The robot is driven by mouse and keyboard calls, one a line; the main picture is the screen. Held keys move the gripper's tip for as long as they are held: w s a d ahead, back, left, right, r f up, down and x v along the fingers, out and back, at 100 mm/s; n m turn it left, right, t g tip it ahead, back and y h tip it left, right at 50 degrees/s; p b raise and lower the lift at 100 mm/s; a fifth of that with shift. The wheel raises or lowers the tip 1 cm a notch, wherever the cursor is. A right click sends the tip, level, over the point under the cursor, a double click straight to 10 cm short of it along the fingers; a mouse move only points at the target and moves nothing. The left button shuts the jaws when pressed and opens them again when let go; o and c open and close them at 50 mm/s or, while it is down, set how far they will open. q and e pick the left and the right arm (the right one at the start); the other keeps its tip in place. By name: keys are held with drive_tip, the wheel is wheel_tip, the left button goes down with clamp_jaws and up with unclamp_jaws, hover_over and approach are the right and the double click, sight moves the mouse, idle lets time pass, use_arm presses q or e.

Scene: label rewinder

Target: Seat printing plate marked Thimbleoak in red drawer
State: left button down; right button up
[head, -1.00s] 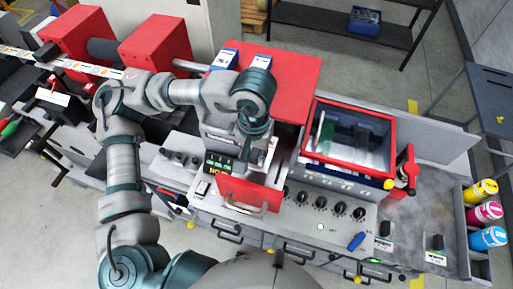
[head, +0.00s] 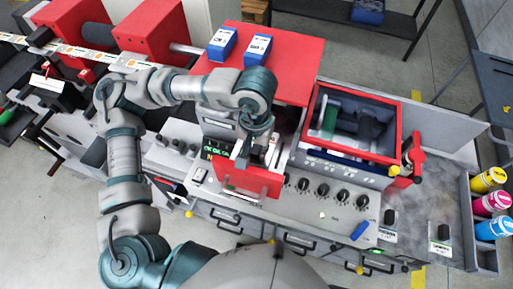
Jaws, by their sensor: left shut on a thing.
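The red drawer (head: 250,182) is pulled out of the machine's front, below a small green-lit display (head: 217,145). My left gripper (head: 257,156) points down over the open drawer, close behind its red front. It is shut on a thin, pale piece that I take to be the printing plate (head: 273,151). The gripper hides most of it, and no Thimbleoak marking can be read. I cannot tell whether the plate touches the drawer floor. My right gripper is out of view.
A red-framed window box (head: 352,124) stands right of the drawer. Knobs (head: 323,192) line the panel below it. Two blue-and-white cartons (head: 222,44) stand on the red top (head: 290,60). Ink bottles (head: 489,180) stand at far right.

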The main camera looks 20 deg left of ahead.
use_arm(q)
drive_tip(key=shift+d+f, duration=0.1)
drive_tip(key=shift+d+f+b, duration=0.15)
drive_tip(key=shift+d+b, duration=0.15)
drive_tip(key=shift+d, duration=0.1)
drive_tip(key=c, duration=0.9)
unclamp_jaws()
drive_tip(key=shift+a, duration=0.2)
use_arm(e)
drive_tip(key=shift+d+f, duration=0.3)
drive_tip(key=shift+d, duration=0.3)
